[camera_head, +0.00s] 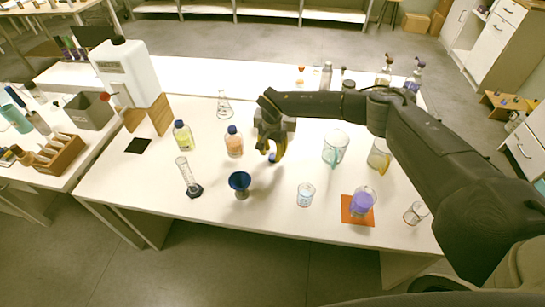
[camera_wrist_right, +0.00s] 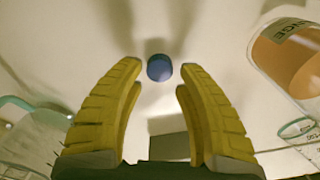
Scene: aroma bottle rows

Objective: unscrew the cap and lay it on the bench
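A small blue cap (camera_head: 273,158) is just below the fingertips of my right gripper (camera_head: 271,152), over the white bench. In the right wrist view the cap (camera_wrist_right: 160,68) shows in line with the gap between the yellow fingertips (camera_wrist_right: 158,72), with clear space on both sides. The right gripper is open and does not grip the cap. A bottle of orange liquid (camera_head: 235,146) stands left of the gripper; it also shows in the right wrist view (camera_wrist_right: 290,58). My left gripper is out of view.
A bottle of yellow liquid (camera_head: 184,139), a graduated cylinder (camera_head: 187,174) and a blue funnel (camera_head: 239,181) stand left of the gripper. A glass jug (camera_head: 335,146), a beaker (camera_head: 305,195) and a purple-filled beaker on an orange mat (camera_head: 346,215) stand to the right.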

